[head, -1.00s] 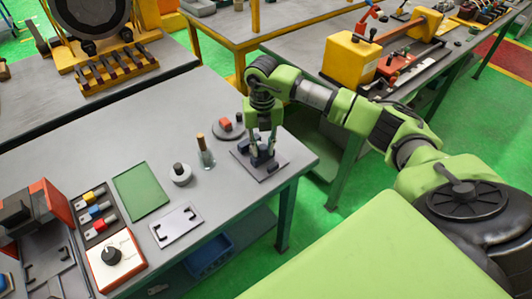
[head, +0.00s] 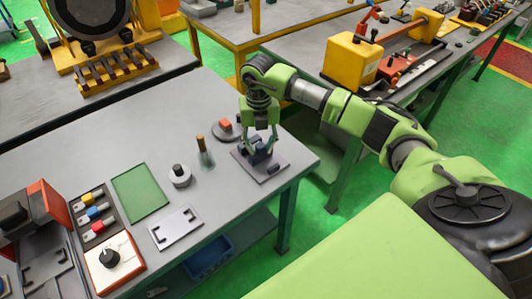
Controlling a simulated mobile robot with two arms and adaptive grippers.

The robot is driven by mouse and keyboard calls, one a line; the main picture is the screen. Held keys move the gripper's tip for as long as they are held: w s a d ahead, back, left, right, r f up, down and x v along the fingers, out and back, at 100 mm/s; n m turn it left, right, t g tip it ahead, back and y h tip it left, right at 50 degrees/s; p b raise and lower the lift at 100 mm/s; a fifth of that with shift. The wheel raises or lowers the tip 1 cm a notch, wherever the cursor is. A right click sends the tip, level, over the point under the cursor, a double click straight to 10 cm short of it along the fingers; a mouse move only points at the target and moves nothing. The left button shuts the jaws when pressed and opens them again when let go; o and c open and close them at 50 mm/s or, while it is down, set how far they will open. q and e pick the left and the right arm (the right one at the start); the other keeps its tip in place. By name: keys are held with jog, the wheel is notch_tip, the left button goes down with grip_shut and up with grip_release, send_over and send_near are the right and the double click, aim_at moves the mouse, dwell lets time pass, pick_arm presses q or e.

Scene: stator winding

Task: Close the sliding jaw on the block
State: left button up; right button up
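A small dark vise (head: 257,157) sits on a grey base plate (head: 280,174) near the right corner of the grey workbench. A dark blue-grey piece (head: 272,168) shows at the plate's front right; I cannot tell whether it is the sliding jaw. The block is not clearly visible among the dark parts and the fingers. My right gripper (head: 262,146) points down at the vise, with its two fingers apart, one on each side of the dark parts. Contact cannot be made out. My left gripper is not in view.
Left of the vise stand a round base with a red piece (head: 225,124), a brown-topped bottle (head: 205,158) and a grey ring-shaped part (head: 180,178). A green mat (head: 140,193) and a pale plate (head: 176,228) lie farther left. The bench edge is close to the vise.

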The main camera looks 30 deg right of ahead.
aim_at(260, 145)
jog(key=shift+d+r+p, duration=0.1)
jog(key=shift+r+p, duration=0.5)
jog(key=shift+r, duration=0.15)
jog(key=shift+r+p, duration=1.4)
jog(key=shift+r, duration=0.85)
